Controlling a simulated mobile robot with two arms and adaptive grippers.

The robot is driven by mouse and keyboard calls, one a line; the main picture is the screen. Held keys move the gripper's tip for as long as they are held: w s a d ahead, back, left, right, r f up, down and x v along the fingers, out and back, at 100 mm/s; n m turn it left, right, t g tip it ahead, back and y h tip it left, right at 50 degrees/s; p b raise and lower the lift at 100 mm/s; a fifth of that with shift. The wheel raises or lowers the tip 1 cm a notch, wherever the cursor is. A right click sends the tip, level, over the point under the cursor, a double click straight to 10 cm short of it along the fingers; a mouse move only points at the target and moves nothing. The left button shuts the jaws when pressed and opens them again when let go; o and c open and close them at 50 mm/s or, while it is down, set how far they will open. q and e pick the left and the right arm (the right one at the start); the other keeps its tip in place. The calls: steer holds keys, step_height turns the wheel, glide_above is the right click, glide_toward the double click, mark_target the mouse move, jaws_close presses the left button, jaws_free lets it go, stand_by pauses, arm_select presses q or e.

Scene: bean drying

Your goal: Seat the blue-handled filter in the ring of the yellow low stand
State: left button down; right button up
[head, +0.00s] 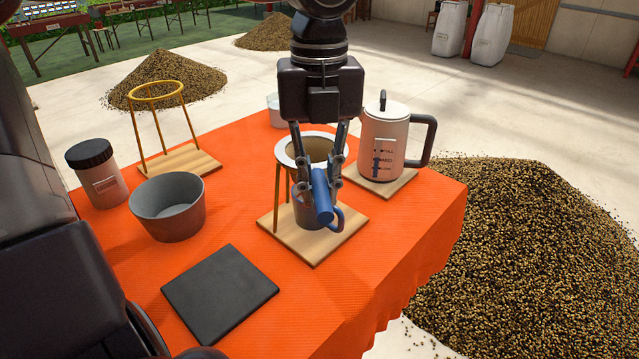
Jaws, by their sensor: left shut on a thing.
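My left gripper (320,185) reaches down from the top middle and is shut on the blue handle (322,200) of the filter. The filter's pale round rim (284,150) and brown inside show behind the fingers. The filter is at the top of the low stand's yellow legs (277,195). The rim and fingers hide the ring, so I cannot tell whether the filter rests in it or hangs just above. The stand's wooden base (318,250) lies on the table, with a grey mug (303,212) on it, below the filter. My right gripper is not in view.
A taller yellow ring stand (157,97) is at the back left. A grey bowl (167,208), dark-lidded jar (100,175) and black slab (220,292) lie left and front. A white lidded pitcher (385,140) stands close right. The orange table's (400,235) front right is clear.

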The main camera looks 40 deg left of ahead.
arm_select(q)
steer(key=shift+f, duration=0.1)
steer(key=c, duration=1.8)
jaws_free()
step_height(320, 180, up, 12)
steer(key=shift+f, duration=0.1)
